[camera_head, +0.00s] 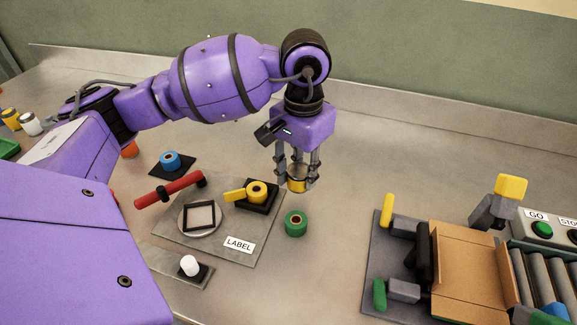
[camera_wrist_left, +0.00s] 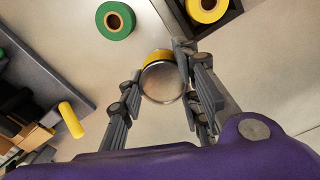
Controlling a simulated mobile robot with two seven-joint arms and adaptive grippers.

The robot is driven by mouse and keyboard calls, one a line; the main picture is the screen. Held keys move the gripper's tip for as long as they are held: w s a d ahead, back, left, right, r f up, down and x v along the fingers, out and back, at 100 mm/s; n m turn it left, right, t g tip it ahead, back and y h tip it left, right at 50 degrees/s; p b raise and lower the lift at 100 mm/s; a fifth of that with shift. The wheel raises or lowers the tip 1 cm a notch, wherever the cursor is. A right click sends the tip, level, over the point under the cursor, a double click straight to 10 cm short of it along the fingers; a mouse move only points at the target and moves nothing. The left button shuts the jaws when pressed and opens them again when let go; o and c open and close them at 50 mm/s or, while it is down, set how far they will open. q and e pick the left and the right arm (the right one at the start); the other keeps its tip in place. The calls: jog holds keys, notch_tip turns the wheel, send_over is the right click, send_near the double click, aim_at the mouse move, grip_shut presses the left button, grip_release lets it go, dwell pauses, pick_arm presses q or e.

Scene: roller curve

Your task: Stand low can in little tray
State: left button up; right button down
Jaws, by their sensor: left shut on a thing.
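My left gripper (camera_head: 297,178) points down and is shut on a low can (camera_head: 297,185) with a yellow band. The can hangs upright between the fingers, right of the grey plate and behind the green roll. In the left wrist view the can (camera_wrist_left: 162,82) shows its round metal end between the fingers. The little tray (camera_head: 186,218) appears to be the small black-rimmed square on a round grey disc, left of and nearer than the can; it looks empty. My right gripper is not in view.
A red bar (camera_head: 168,189) stands out behind the tray. A yellow roll (camera_head: 257,192) sits in a black holder between tray and can. A green roll (camera_head: 295,223) lies on the bench. A cardboard box (camera_head: 465,275) and rollers are at right.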

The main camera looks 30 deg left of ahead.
aim_at(301, 182)
pick_arm(q)
jog(key=shift+w+f, duration=0.3)
jog(key=shift+f, duration=0.05)
jog(key=shift+a+f, duration=0.1)
jog(key=shift+f, duration=1.45)
jog(key=shift+f, duration=0.25)
jog(key=o, duration=0.9)
jog(key=shift+r, duration=0.1)
